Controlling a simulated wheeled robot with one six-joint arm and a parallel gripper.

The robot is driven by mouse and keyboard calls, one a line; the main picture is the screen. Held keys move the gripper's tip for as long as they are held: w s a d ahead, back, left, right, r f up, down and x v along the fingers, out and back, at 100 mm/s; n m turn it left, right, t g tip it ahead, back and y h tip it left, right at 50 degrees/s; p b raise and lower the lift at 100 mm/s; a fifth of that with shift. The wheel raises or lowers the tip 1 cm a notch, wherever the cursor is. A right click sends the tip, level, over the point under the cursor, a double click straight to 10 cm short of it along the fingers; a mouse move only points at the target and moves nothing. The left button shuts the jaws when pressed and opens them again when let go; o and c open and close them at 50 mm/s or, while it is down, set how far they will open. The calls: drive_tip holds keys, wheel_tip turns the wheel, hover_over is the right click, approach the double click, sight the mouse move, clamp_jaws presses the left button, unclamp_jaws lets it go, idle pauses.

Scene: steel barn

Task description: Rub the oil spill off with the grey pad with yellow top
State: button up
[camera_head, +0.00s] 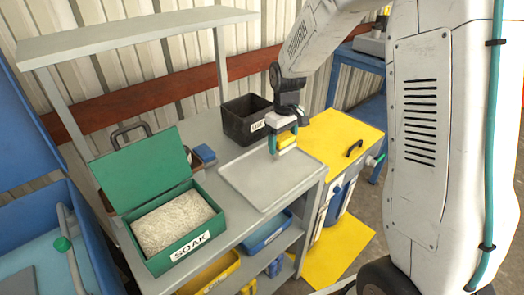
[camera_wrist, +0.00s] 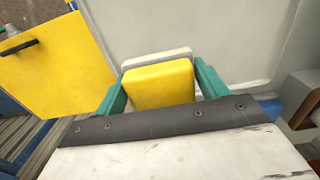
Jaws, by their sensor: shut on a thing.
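My gripper (camera_head: 284,148) is shut on the grey pad with yellow top (camera_head: 287,140), over the back right part of a shallow light grey tray (camera_head: 245,182) on the bench. In the wrist view the pad (camera_wrist: 158,86) sits between the two green fingers, yellow side towards the camera, with a pale grey edge showing beyond it. I cannot tell whether the pad touches the tray. No oil spill can be made out in either view; the area under the pad and gripper is hidden.
A green box (camera_head: 158,262) marked SOAK, lid open, holds pale granules at the left. A dark bin (camera_head: 236,127) stands behind the tray, and a small blue block (camera_head: 204,153) lies left of it. A yellow-topped cabinet (camera_head: 335,128) with a black handle adjoins at right. A shelf (camera_head: 140,33) overhangs the back.

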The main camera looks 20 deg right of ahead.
drive_tip(key=shift+r, duration=1.9)
drive_tip(key=shift+a, duration=0.1)
